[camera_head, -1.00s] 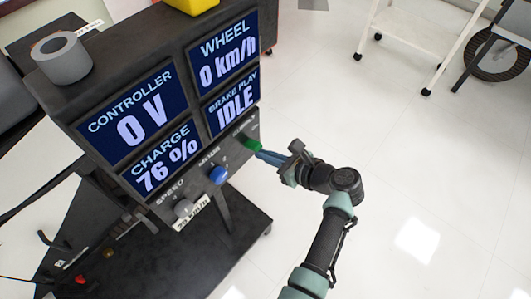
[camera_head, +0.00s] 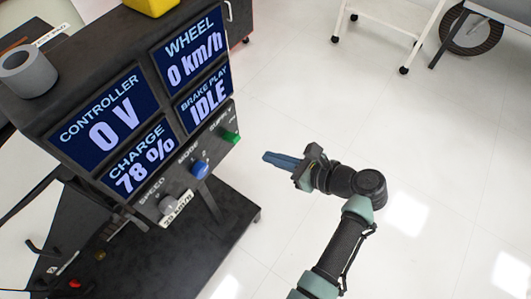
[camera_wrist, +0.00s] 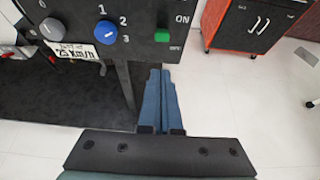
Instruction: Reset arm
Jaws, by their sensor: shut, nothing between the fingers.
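My gripper (camera_head: 268,158) is shut and empty, held in the air to the right of the chassis rig's panel and apart from it. In the wrist view its blue fingers (camera_wrist: 160,75) lie together, pointing toward the panel's lower edge. The panel carries a green supply switch (camera_head: 230,136), a blue mode knob (camera_head: 200,169) and a grey speed knob (camera_head: 168,205). The green switch also shows in the wrist view (camera_wrist: 162,36), above and apart from the fingertips. The screens read 0 V, 78 %, 0 km/h and IDLE.
A grey tape roll (camera_head: 28,75) and a yellow object (camera_head: 150,6) sit on top of the rig. A white-legged cart (camera_head: 415,45) stands at the back. An orange and black cabinet (camera_wrist: 255,25) shows in the wrist view. The floor around my arm is clear.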

